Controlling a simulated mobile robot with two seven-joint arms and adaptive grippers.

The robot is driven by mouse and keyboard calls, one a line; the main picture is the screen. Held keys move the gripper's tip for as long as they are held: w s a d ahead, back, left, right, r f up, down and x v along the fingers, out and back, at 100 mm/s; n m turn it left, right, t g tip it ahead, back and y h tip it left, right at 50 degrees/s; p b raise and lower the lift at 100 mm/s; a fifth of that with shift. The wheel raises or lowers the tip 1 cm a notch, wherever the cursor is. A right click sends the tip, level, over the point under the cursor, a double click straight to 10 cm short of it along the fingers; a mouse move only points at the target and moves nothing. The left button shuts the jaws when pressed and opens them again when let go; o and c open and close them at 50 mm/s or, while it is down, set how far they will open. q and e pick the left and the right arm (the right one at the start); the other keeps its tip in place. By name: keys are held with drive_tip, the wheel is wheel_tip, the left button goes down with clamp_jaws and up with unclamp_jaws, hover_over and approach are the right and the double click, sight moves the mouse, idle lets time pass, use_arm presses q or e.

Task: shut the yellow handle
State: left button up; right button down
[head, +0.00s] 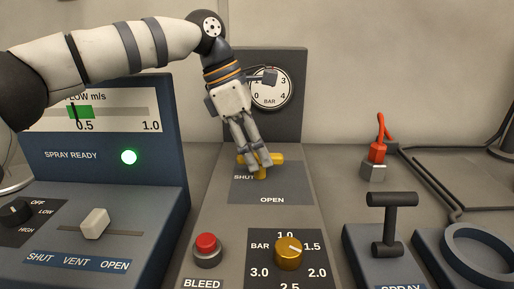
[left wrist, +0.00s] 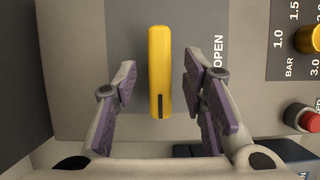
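The yellow handle (head: 277,158) is on the grey centre panel, by the SHUT and OPEN labels, partly hidden by my left gripper. In the left wrist view the yellow handle (left wrist: 160,65) is a bar with a dark mark at its lower end, lying parallel to the word OPEN. In the head view that bar runs across the panel, left to right. My left gripper (head: 260,166) points down over it. In the wrist view its fingers (left wrist: 160,88) are apart, one on each side of the bar, with visible gaps. My right gripper is not in view.
A round gauge (head: 271,89) stands on an upright plate behind. The gold BAR knob (head: 289,253) and red BLEED button (head: 206,244) are in front. The SPRAY READY console (head: 110,175) is left, the dark T-shaped lever (head: 392,199) and red toggle (head: 378,152) right.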

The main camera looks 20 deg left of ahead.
use_arm(q)
drive_tip(key=v, duration=1.2)
